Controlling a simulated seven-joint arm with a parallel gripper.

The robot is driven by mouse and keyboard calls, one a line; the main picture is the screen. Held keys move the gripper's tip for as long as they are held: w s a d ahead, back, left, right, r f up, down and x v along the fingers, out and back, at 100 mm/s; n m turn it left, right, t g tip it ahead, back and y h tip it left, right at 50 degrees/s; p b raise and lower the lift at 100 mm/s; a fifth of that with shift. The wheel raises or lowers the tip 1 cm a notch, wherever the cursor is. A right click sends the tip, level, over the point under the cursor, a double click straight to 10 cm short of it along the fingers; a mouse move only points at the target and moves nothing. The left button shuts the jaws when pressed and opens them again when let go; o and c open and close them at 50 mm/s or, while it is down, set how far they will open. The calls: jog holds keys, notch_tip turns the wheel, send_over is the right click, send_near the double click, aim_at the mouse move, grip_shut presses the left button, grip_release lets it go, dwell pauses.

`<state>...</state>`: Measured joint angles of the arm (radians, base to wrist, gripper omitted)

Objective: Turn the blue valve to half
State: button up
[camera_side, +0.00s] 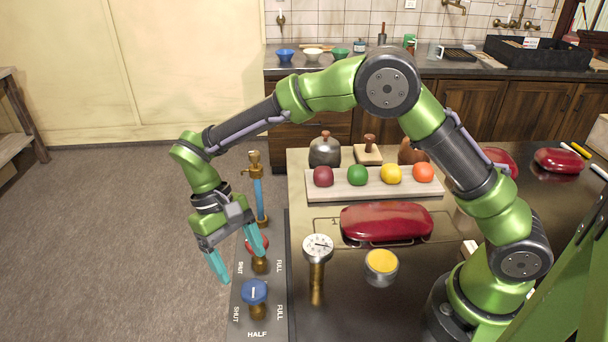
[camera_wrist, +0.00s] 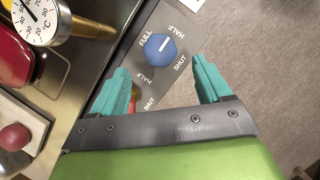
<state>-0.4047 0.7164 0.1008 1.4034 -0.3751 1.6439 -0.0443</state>
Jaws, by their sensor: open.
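The blue valve (camera_side: 254,292) is a round knob on a brass stem on the dark panel, with SHUT, HALF and FULL lettered around it. It also shows in the wrist view (camera_wrist: 160,47), beyond the fingertips. The white line on its top lies roughly along the direction of the HALF lettering. My gripper (camera_side: 242,267) is open and empty, with teal fingers pointing down near the panel. In the wrist view the gripper (camera_wrist: 162,68) has its fingers wide apart, with the knob ahead of the gap and apart from them.
A red valve (camera_side: 256,243) is partly hidden behind a finger. A dial gauge (camera_side: 318,247) and a yellow-topped button (camera_side: 382,262) stand right of the panel. A red roller-shaped case (camera_side: 387,221) lies behind them. Floor is open to the left.

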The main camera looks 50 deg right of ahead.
jog(key=v, duration=1)
jog(key=shift+w+r, duration=0.2)
jog(key=shift+r, duration=0.1)
jog(key=s+d+r+m+t+y, duration=0.1)
jog(key=s+d+r+m+t, duration=0.1)
jog(key=s+d+t, duration=0.3)
jog(key=s+d+r+m+t+y, duration=0.1)
jog(key=s+d+r+t, duration=0.3)
jog(key=s+d, duration=0.8)
jog(key=d+m+t, duration=0.1)
jog(key=d+t, duration=0.1)
jog(key=shift+s+d+r+t, duration=0.3)
jog(key=shift+s, duration=0.05)
